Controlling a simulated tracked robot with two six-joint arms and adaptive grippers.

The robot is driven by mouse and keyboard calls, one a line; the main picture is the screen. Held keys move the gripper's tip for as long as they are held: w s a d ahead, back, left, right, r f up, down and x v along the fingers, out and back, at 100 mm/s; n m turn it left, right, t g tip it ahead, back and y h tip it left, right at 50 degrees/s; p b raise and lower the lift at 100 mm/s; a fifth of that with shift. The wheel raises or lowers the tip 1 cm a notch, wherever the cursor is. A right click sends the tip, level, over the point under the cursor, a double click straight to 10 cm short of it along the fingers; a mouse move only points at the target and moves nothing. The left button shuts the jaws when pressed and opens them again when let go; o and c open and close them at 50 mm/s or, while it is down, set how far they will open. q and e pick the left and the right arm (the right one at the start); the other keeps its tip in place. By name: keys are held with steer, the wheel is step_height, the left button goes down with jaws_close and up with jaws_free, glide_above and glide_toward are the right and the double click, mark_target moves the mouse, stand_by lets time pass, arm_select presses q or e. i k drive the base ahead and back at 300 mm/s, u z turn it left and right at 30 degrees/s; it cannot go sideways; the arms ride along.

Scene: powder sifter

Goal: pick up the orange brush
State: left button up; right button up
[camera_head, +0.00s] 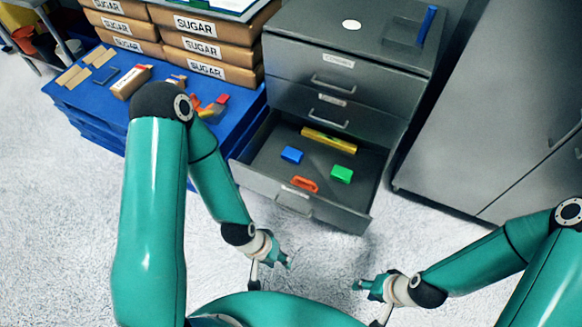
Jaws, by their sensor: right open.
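A small orange object (304,184), which looks like the orange brush, lies in the open bottom drawer (252,160) of the grey cabinet, near the drawer's front. It is too small to make out bristles. My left gripper (270,275) is in front of the drawer and below it in the picture, with its fingers apart and nothing between them. My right gripper (367,303) is further right, also in front of the drawer, open and empty. Neither gripper touches the orange object.
The drawer also holds a blue block (291,155), a green block (341,174) and a yellow bar (329,140). A blue pallet (75,97) with sugar boxes (207,47) and small items stands left. A grey cupboard (480,110) stands right.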

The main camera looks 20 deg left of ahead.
mark_target(304, 185)
steer(key=u, duration=0.25)
steer(key=i, duration=0.7)
steer(key=u, duration=0.55)
steer(key=k, duration=0.95)
steer(key=u, duration=0.2)
steer(key=i, duration=0.95)
steer(key=z, duration=0.1)
